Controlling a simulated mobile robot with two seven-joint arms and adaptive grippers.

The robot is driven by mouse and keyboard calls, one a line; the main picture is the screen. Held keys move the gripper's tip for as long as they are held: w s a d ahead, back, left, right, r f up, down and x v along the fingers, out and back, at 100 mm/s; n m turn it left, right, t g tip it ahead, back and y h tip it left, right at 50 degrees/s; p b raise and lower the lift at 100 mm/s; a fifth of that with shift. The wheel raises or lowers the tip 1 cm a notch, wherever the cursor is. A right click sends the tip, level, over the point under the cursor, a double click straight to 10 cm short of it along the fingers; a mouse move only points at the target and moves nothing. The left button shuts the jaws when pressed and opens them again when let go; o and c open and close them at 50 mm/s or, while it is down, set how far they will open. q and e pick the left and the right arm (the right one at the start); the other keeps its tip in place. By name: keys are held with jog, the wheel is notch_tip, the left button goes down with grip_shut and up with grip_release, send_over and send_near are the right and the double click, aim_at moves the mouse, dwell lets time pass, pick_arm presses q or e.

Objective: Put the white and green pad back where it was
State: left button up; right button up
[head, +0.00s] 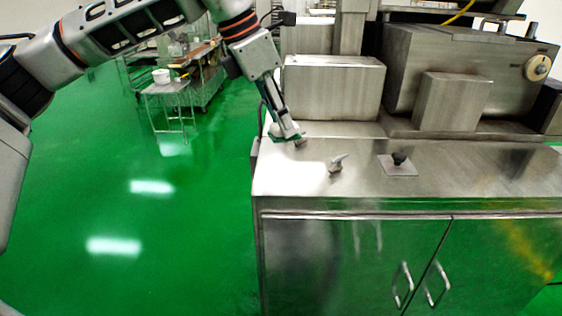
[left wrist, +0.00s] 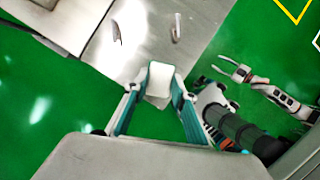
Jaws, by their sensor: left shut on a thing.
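My left gripper (head: 292,138) is low over the left end of the steel counter, near its left edge. In the left wrist view its teal fingers (left wrist: 160,92) are shut on the white and green pad (left wrist: 160,76). The pad's white face shows between the fingertips; its green part cannot be told from the fingers. I cannot tell whether the pad touches the counter. My right gripper (left wrist: 234,69) shows in the left wrist view, open and empty over the green floor, away from the counter.
The steel counter (head: 300,180) holds a small metal piece (head: 337,163) and a square plate with a black knob (head: 399,164). Steel machine housings (head: 333,88) stand behind. A cart (head: 172,92) with a white bucket stands at the back left.

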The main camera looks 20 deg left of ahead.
aim_at(281, 142)
pick_arm(q)
notch_tip(281, 142, down, 5)
jog(key=shift+f, duration=0.1)
notch_tip(281, 142, down, 4)
jog(key=shift+r, duration=0.25)
jog(key=shift+f, duration=0.35)
jog(key=shift+f, duration=0.15)
jog(key=o, duration=0.9)
jog(key=shift+o, duration=0.2)
